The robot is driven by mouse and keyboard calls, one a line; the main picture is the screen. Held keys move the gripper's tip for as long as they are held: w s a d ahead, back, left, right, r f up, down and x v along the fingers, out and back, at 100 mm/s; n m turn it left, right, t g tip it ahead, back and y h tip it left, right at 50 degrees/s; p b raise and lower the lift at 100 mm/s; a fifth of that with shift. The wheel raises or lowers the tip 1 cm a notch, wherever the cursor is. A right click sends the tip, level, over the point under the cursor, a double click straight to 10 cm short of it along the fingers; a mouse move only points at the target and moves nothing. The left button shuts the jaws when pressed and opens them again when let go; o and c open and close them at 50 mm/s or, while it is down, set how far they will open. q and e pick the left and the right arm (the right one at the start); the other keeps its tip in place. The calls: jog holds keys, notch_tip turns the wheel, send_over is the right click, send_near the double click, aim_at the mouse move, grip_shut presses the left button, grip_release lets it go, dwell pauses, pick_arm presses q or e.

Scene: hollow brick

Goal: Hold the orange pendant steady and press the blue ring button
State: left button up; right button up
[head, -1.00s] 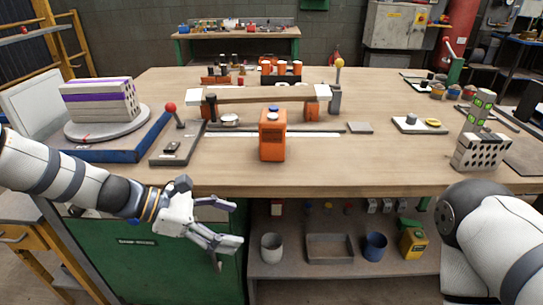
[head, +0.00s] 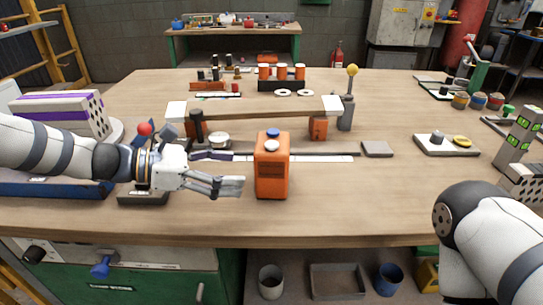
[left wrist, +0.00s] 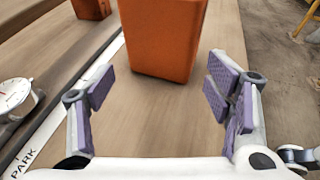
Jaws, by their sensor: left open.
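The orange pendant (head: 272,170) stands upright on the wooden bench near its front edge. A blue ring button (head: 273,133) is on its top, with a pale round button on its front face below. My left gripper (head: 228,172) is open and empty, just left of the pendant at about its height, fingers pointing at it. In the left wrist view the pendant's lower part (left wrist: 163,40) shows ahead, between and beyond the open fingers (left wrist: 160,102); its top is out of that view. My right arm comes in at the lower right; its gripper is out of view.
A wooden beam (head: 258,108) on orange supports lies behind the pendant. A dial gauge (left wrist: 14,95) lies left of the fingers in the left wrist view. A red-knobbed lever (head: 144,129) stands behind my left arm.

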aim_at(262, 177)
pick_arm(q)
jog(key=x, duration=0.2)
jog(key=b+x, duration=0.1)
jog(key=x, duration=0.2)
jog(key=b+x, duration=0.1)
jog(key=x, duration=0.1)
jog(key=shift+s+d+f, duration=0.2)
jog(key=shift+s+f, duration=0.1)
jog(key=shift+f, duration=0.1)
jog(key=shift+w+d, duration=0.2)
jog(key=shift+d, duration=0.4)
pick_arm(e)
jog(key=shift+g, duration=0.5)
jog(key=s+f, duration=0.2)
jog(key=s, duration=0.1)
jog(key=shift+f, duration=0.4)
pick_arm(q)
jog(key=shift+r, duration=0.1)
grip_shut()
jog(key=shift+c, duration=0.8)
grip_release()
